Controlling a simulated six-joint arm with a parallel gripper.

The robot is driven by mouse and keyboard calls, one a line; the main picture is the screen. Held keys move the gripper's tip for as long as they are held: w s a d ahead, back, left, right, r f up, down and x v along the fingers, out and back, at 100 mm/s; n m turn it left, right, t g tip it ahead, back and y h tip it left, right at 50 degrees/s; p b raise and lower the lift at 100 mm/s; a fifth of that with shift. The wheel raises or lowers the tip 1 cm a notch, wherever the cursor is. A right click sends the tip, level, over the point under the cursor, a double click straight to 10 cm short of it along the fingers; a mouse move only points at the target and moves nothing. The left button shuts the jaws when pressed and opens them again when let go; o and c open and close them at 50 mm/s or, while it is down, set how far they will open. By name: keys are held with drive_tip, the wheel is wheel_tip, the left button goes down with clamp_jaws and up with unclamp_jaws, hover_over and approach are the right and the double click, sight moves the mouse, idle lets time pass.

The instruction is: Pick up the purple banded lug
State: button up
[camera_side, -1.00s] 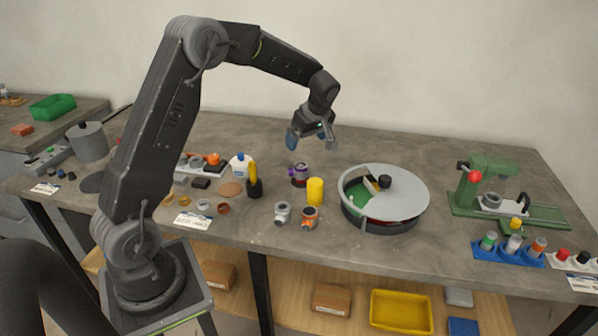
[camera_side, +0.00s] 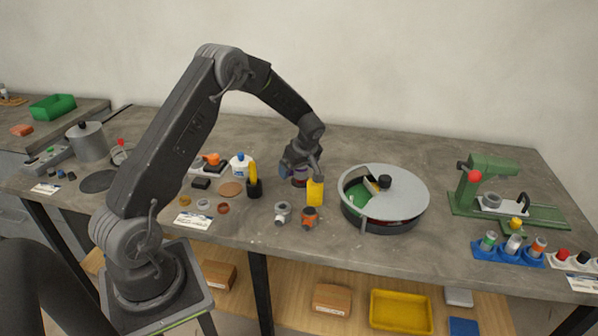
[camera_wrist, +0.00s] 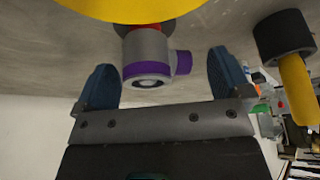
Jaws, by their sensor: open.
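The purple banded lug (camera_wrist: 147,48) is a grey fitting with purple bands and a short side branch, with a red ring and a dark part behind it. In the wrist view it lies between the two blue fingers of my gripper (camera_wrist: 165,80), with a gap on each side. My gripper is open. In the side view my gripper (camera_side: 303,172) is low over the table around the lug (camera_side: 299,182), which is mostly hidden behind it.
A yellow cylinder (camera_side: 315,193) stands close in front of the gripper. A black holder with a yellow handle (camera_side: 254,186) is to the left. Grey (camera_side: 282,213) and orange (camera_side: 309,217) fittings stand in front. A round lidded drum (camera_side: 384,200) is to the right.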

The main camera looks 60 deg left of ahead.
drive_tip(key=shift+f, duration=0.2)
drive_tip(key=c, duration=1.1)
drive_tip(key=shift+o, duration=0.2)
drive_tip(key=shift+r, duration=0.1)
drive_tip(key=shift+r, duration=0.5)
drive_tip(key=r, duration=0.3)
drive_tip(key=shift+s+a+r, duration=0.25)
drive_tip(key=s+a+r, duration=0.6)
drive_tip(key=s+r, duration=0.2)
drive_tip(key=s, duration=0.1)
drive_tip(key=shift+s+r, duration=0.15)
drive_tip(key=shift+r, duration=0.05)
